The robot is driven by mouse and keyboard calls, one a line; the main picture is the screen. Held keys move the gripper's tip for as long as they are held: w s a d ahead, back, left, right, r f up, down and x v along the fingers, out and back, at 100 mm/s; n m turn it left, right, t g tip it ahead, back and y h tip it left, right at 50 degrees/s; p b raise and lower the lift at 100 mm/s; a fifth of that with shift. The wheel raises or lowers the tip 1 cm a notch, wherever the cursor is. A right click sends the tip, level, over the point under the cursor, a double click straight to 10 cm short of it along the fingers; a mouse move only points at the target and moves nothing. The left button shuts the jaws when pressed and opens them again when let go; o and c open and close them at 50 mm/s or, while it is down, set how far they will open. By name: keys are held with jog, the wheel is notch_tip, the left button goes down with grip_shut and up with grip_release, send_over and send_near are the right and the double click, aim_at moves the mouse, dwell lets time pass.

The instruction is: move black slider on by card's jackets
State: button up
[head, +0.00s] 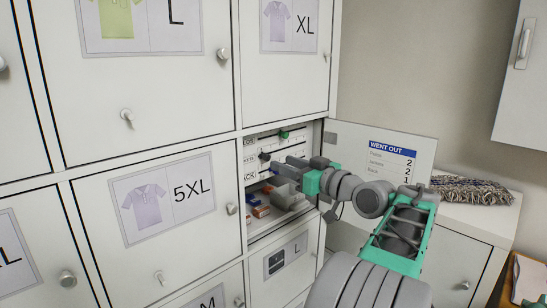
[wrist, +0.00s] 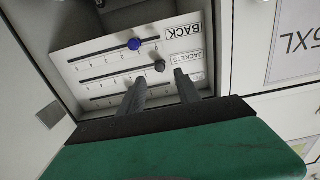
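The black slider (wrist: 160,66) sits on the middle slot of a white panel (wrist: 70,62), near the end by the label reading "JACKETS". The panel appears upside down in the wrist view; the slider's exact mark is too small to read. It also shows as a dark knob in the head view (head: 264,156). My gripper (wrist: 160,78) is open, its two fingers apart, with the slider just beyond the gap between the tips. Contact cannot be told. The card (head: 391,163) on the open door reads "WENT OUT", with a Jackets line that looks like 2.
A blue slider (wrist: 134,44) is on the "BACK" slot beside it. A green slider (head: 284,134) is on the upper slot in the head view. The panel is inside an open locker compartment, with small boxes (head: 261,211) below.

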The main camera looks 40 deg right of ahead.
aim_at(268, 157)
jog(key=w+p, duration=0.1)
jog(key=w, duration=0.4)
jog(key=shift+w+a, duration=0.1)
jog(key=shift+w, duration=0.2)
grip_shut()
dwell(1.0)
